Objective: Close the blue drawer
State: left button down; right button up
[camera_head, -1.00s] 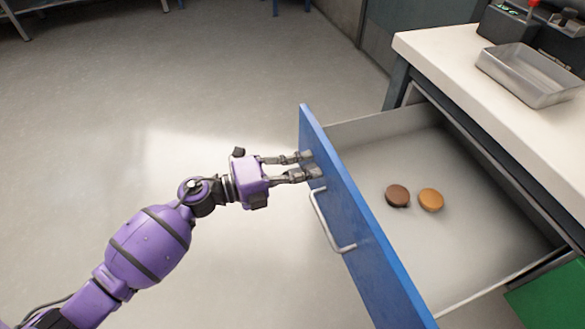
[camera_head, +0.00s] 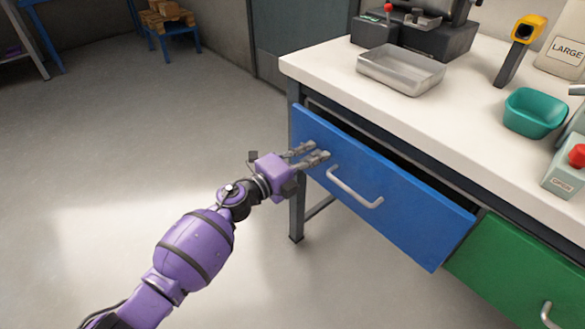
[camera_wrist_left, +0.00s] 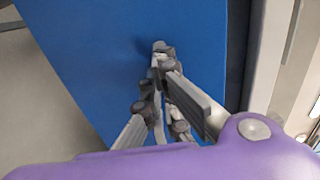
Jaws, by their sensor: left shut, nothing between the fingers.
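The blue drawer (camera_head: 410,215) is under the white worktop, its front panel standing a little out from the cabinet. A narrow dark gap shows along its top edge; the inside is hidden. Its silver handle (camera_head: 352,188) is on the front. My left gripper (camera_head: 322,153) is shut and empty, its fingertips at the panel's left part, left of the handle, seemingly touching it. In the left wrist view the fingers (camera_wrist_left: 162,55) point at the blue panel (camera_wrist_left: 100,50). My right gripper is out of view.
A green drawer (camera_head: 500,270) sits to the right of the blue one. The worktop (camera_head: 455,110) holds a metal tray (camera_head: 400,68), a teal bowl (camera_head: 534,112) and a yellow-and-black device (camera_head: 522,45). The table leg (camera_head: 297,215) stands below left.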

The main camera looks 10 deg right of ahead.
pick_arm(q)
jog(key=x, duration=0.3)
jog(key=shift+w+d+b, duration=0.15)
jog(key=shift+d+b, duration=0.15)
jog(key=shift+b, duration=0.1)
jog(key=shift+r, duration=0.1)
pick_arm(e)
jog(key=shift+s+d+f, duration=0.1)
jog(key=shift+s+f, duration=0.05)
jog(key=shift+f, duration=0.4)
pick_arm(q)
jog(key=shift+a, duration=0.25)
jog(key=p, duration=0.3)
send_near(321, 149)
jog(key=shift+v, duration=1.5)
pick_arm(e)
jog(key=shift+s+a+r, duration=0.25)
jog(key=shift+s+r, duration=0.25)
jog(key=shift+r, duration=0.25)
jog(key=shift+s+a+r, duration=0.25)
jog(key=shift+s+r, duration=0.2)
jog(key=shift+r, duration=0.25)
